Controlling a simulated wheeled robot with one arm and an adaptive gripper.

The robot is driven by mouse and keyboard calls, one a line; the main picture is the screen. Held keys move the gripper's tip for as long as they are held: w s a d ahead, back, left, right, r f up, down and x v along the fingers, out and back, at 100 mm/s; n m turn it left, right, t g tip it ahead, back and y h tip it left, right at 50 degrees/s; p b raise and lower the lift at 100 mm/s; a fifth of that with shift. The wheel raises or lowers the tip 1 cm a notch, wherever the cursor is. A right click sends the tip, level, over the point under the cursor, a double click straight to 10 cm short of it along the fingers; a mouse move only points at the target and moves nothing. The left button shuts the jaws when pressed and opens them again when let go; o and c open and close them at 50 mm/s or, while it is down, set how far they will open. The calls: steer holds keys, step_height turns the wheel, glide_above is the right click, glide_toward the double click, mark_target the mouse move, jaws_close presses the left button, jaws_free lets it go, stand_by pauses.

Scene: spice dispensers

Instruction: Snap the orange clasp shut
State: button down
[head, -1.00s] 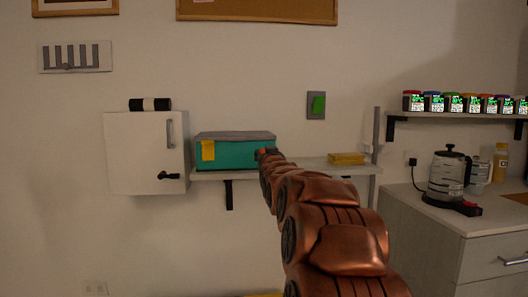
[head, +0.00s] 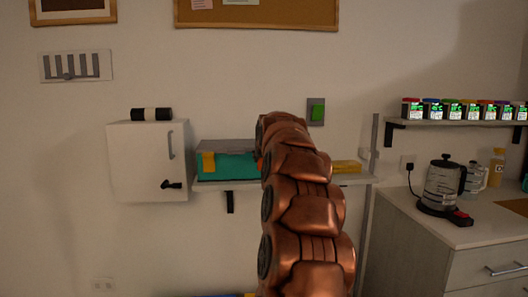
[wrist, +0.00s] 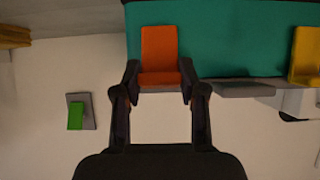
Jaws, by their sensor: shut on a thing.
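The teal box (head: 236,168) with a grey lid (head: 228,146) sits on the wall shelf, and the wrist view shows its teal front (wrist: 235,40). The orange clasp (wrist: 160,50) is upright in the wrist view, overlapping the teal front, with its lower end by the grey rim. My gripper (wrist: 160,82) is shut on this lower end, one dark finger on each side. I cannot tell whether the clasp is latched. In the head view my copper arm hides the gripper and most of the clasp.
A yellow clasp (wrist: 306,52) is on the same box front. A white cabinet (head: 146,162) hangs left of the shelf (head: 240,184). A green switch (head: 317,111) is on the wall above. A yellow block (head: 346,167) lies right of my arm. A kettle (head: 441,187) stands on the right counter.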

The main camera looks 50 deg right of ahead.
steer(key=shift+w+d+r+g+p, duration=0.2)
steer(key=shift+g+p, duration=0.1)
steer(key=shift+p, duration=0.3)
steer(key=shift+f+y, duration=0.15)
steer(key=shift+y, duration=0.25)
steer(key=c, duration=0.6)
jaws_free()
steer(key=shift+c, duration=0.2)
steer(key=shift+s+r, duration=0.1)
steer(key=shift+r, duration=0.1)
steer(key=v, duration=1.1)
steer(key=shift+s+a+r, duration=0.15)
steer(key=shift+a+r, duration=0.05)
steer(key=shift+a, duration=0.15)
